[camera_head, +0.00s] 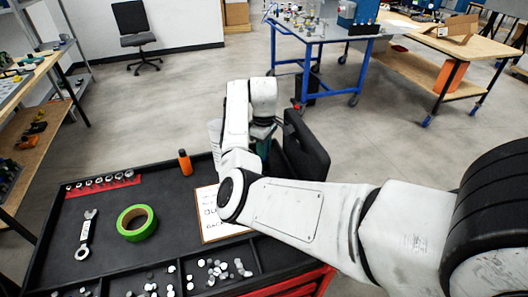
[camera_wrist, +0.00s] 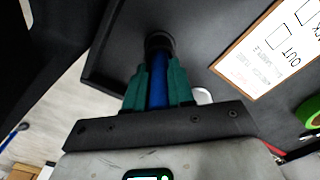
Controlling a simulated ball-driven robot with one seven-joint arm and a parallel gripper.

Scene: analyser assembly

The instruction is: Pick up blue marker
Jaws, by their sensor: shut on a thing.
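The blue marker (camera_wrist: 159,80) shows in the wrist view between the two green fingers of my gripper (camera_wrist: 158,84). The fingers are shut on it, one on each side. Its dark round end (camera_wrist: 158,43) sticks out past the fingertips, close to the black tray surface near its raised edge. I cannot tell whether it touches the surface. In the head view my arm hides the marker, and only a bit of the green gripper (camera_head: 263,132) shows at the tray's far right.
The black tray top (camera_head: 60,215) holds an orange bottle (camera_head: 185,162), a green tape roll (camera_head: 137,222), a wrench (camera_head: 86,235), a red socket rail (camera_head: 104,184) and a clipboard sheet (camera_head: 210,222). Small pale pieces (camera_head: 215,270) fill front compartments. A black chair-like backrest (camera_head: 305,145) stands beside my gripper.

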